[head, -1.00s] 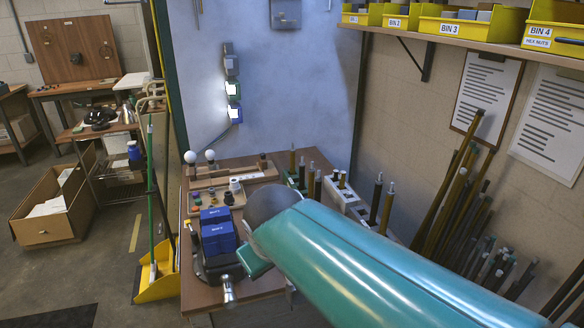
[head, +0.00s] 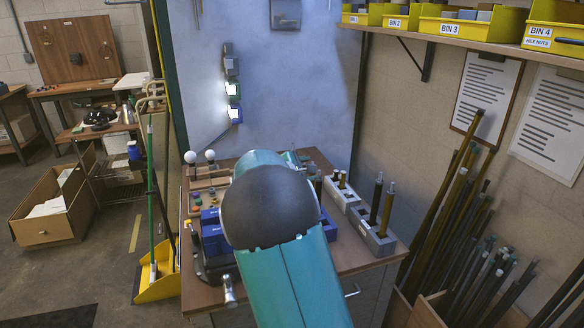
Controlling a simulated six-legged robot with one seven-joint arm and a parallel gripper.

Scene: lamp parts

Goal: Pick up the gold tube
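Several tubes stand upright at the right side of the bench. Two dark, olive-gold tubes, a rear one (head: 376,200) and a front one (head: 387,212), stand in a grey block (head: 372,237) near the right edge. Shorter brass-coloured pieces (head: 343,180) stand in a white block (head: 339,195) behind it. I cannot tell which tube is the gold one of the task. My teal arm with its dark rounded joint reaches over the middle of the bench and hides much of it. My gripper is hidden beyond the arm.
Blue bins (head: 213,232) sit at the left of the bench (head: 345,258). Many long tubes (head: 455,205) lean against the right wall, some in a wooden crate (head: 430,309). Yellow bins (head: 480,24) line a shelf above. A yellow dustpan (head: 155,278) stands left of the bench.

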